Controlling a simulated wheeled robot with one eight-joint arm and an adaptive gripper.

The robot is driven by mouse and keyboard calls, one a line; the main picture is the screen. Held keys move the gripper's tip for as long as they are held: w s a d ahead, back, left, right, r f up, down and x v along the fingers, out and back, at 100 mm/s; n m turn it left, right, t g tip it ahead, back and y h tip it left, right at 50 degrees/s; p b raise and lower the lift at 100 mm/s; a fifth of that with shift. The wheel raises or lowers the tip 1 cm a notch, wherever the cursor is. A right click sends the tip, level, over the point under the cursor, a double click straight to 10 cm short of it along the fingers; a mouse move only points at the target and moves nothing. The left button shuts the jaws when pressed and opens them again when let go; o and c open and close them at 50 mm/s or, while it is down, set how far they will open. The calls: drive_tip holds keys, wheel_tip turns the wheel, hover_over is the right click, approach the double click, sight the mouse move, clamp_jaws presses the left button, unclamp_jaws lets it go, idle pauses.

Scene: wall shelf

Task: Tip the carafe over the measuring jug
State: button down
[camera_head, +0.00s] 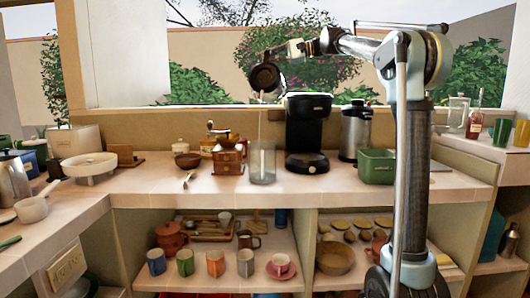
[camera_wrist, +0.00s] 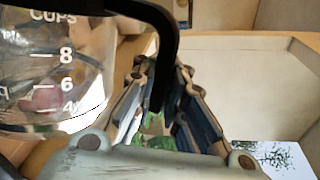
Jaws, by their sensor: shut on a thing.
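My gripper (camera_head: 298,48) is shut on the black handle of the carafe (camera_head: 265,77), high above the counter. The carafe is tipped, with its dark rim side turned down and left. In the wrist view the carafe's clear glass (camera_wrist: 50,75) carries white cup marks, and its black handle runs between the fingers of my gripper (camera_wrist: 165,95). The clear measuring jug (camera_head: 262,163) stands upright on the counter below the carafe. A thin pale streak runs from the carafe down to the jug, like a falling stream. The level inside the jug is hard to tell.
A black coffee maker (camera_head: 307,135) stands just right of the jug, with a steel canister (camera_head: 354,133) and green bin (camera_head: 377,167) beyond. A wooden grinder (camera_head: 228,159) is close on its left. The counter front (camera_head: 235,188) is mostly clear.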

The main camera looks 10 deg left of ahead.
drive_tip(key=shift+s+f+n, duration=0.25)
drive_tip(key=shift+s+n, duration=0.15)
drive_tip(key=shift+s, duration=0.2)
idle(1.6)
drive_tip(key=n, duration=0.2)
hover_over(265, 98)
drive_tip(key=w, duration=0.3)
drive_tip(key=shift+t, duration=0.3)
drive_tip(key=shift+s+a+f, duration=0.1)
drive_tip(key=shift+a+f, duration=0.05)
drive_tip(key=shift+f, duration=4.35)
drive_tip(key=shift+s+f+n, duration=0.6)
drive_tip(key=shift+s+f, duration=0.35)
drive_tip(key=shift+s, duration=0.3)
drive_tip(key=shift+s, duration=0.2)
